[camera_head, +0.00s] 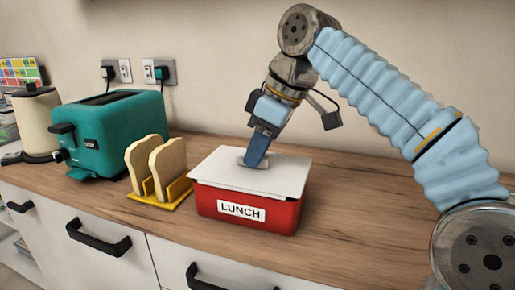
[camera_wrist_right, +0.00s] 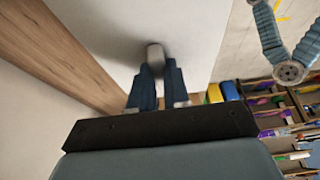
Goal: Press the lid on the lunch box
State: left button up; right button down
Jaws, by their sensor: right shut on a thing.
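The red lunch box (camera_head: 279,217) with a "LUNCH" label stands on the wooden counter. Its pale lid (camera_head: 285,177) lies over the top, with a dark line under its front edge; I cannot tell whether it is fully seated. My right gripper (camera_head: 256,160) points down and is shut on the grey knob in the middle of the lid. In the right wrist view the fingers (camera_wrist_right: 158,70) close around the knob (camera_wrist_right: 155,52), with the lid (camera_wrist_right: 205,25) behind. My left gripper is not in view.
A yellow rack (camera_head: 174,195) with two bread slices (camera_head: 168,164) stands close left of the box. A teal toaster (camera_head: 123,133) and cream kettle (camera_head: 36,122) are further left. Wall sockets (camera_head: 159,72) are behind. The counter (camera_head: 345,220) right of the box is clear.

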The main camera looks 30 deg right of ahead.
jog(key=shift+f, duration=0.5)
dwell(0.9)
jog(key=c, duration=1)
grip_release()
jog(key=shift+o, duration=0.2)
jog(key=o, duration=0.4)
